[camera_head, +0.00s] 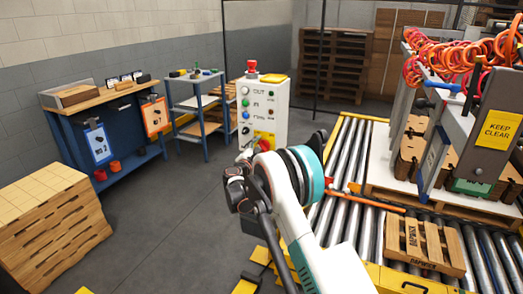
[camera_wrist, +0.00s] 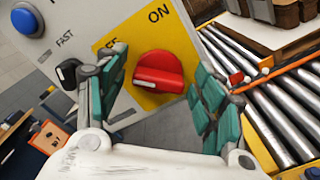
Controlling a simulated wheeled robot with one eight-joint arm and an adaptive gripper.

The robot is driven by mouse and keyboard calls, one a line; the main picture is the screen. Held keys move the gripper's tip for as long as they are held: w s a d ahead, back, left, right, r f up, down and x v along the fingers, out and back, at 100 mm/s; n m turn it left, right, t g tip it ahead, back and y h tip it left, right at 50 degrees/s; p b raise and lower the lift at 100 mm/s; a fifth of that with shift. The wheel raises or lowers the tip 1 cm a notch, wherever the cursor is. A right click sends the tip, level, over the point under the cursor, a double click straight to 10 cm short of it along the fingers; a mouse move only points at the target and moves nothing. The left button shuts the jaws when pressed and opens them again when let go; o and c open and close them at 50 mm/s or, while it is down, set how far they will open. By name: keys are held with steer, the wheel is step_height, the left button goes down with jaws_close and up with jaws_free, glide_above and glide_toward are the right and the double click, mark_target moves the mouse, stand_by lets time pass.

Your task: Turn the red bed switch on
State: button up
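The red bed switch (camera_wrist: 160,72) is a rotary knob on a yellow plate (camera_wrist: 152,100) of the white control box (camera_head: 280,100). In the wrist view "ON" is printed above the knob, and other lettering left of it is partly hidden by a finger. The white mark on the knob lies at its lower left. My gripper (camera_wrist: 161,88) is open, with one green-padded finger on each side of the knob and visible gaps between. In the head view my gripper (camera_head: 250,152) is at the lower front of the box, and my arm partly covers the switch area.
A red mushroom button (camera_head: 252,66) tops the box. The wrist view shows a blue button (camera_wrist: 28,19) and a black knob (camera_wrist: 68,73) near my left finger. The roller conveyor (camera_head: 345,160) lies to the right. Open floor (camera_head: 170,220) lies to the left.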

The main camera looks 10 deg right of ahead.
steer(key=c, duration=0.7)
steer(key=shift+o, duration=0.2)
steer(key=shift+m, duration=0.4)
steer(key=m, duration=0.2)
steer(key=shift+f+m, duration=0.1)
steer(key=shift+m, duration=0.3)
steer(key=m, duration=0.3)
steer(key=shift+f+m, duration=0.1)
steer(key=shift+m, duration=0.2)
steer(key=shift+c, duration=0.2)
steer(key=m, duration=1)
steer(key=shift+f+m, duration=0.3)
steer(key=shift+m, duration=0.1)
steer(key=shift+o, duration=0.2)
